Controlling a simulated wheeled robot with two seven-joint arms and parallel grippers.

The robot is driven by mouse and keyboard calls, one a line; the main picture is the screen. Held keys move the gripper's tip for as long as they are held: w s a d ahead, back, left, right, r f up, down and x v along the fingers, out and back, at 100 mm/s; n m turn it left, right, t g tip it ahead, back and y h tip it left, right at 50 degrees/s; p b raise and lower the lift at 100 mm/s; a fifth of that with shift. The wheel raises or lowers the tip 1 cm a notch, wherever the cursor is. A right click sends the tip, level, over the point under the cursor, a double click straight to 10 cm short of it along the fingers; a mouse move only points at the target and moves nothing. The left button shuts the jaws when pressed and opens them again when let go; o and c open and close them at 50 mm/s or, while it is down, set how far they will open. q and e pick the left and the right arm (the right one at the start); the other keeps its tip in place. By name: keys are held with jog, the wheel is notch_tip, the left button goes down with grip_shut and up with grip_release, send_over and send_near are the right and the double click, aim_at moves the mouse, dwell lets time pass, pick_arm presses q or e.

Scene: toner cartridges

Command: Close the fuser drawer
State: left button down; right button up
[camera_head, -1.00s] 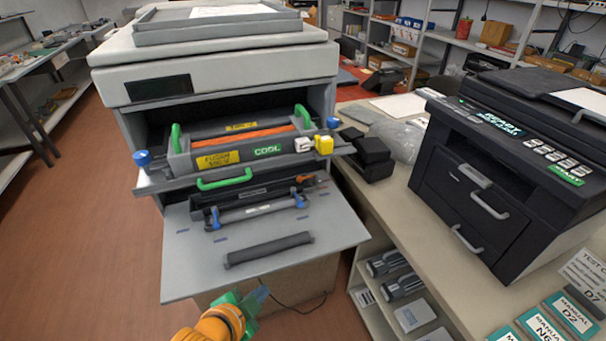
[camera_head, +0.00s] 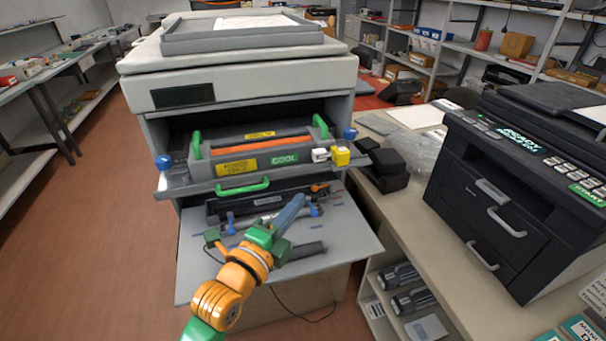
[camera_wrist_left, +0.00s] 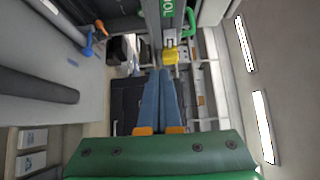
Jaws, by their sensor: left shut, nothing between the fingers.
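The fuser drawer (camera_head: 215,185) is pulled out of the large grey printer (camera_head: 240,70), its grey tray edge jutting past the body. On it sits the fuser unit (camera_head: 237,167), with yellow and green "COOL" labels and green side handles. A green handle (camera_head: 242,187) is on the drawer's front. My left gripper (camera_head: 297,203) is shut and empty, in front of and below the drawer's right part, above the lowered front panel. In the left wrist view its blue fingers (camera_wrist_left: 160,85) lie together, pointing toward a yellow block (camera_wrist_left: 170,57). My right gripper is not in view.
The lowered panel (camera_head: 200,260) holds a dark roller (camera_head: 305,251) and lies under my left arm. A black printer (camera_head: 510,180) stands on the bench at right, beside black boxes (camera_head: 385,170). Open floor (camera_head: 100,220) lies at left.

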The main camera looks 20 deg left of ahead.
pick_arm(q)
jog(key=p, duration=0.1)
send_near(312, 167)
jog(key=w+d, duration=0.3)
jog(key=shift+w+a+f, duration=0.1)
jog(key=shift+w+a, duration=0.4)
jog(key=shift+w, duration=0.2)
jog(key=shift+w+a, duration=0.5)
jog(key=shift+w, duration=0.15)
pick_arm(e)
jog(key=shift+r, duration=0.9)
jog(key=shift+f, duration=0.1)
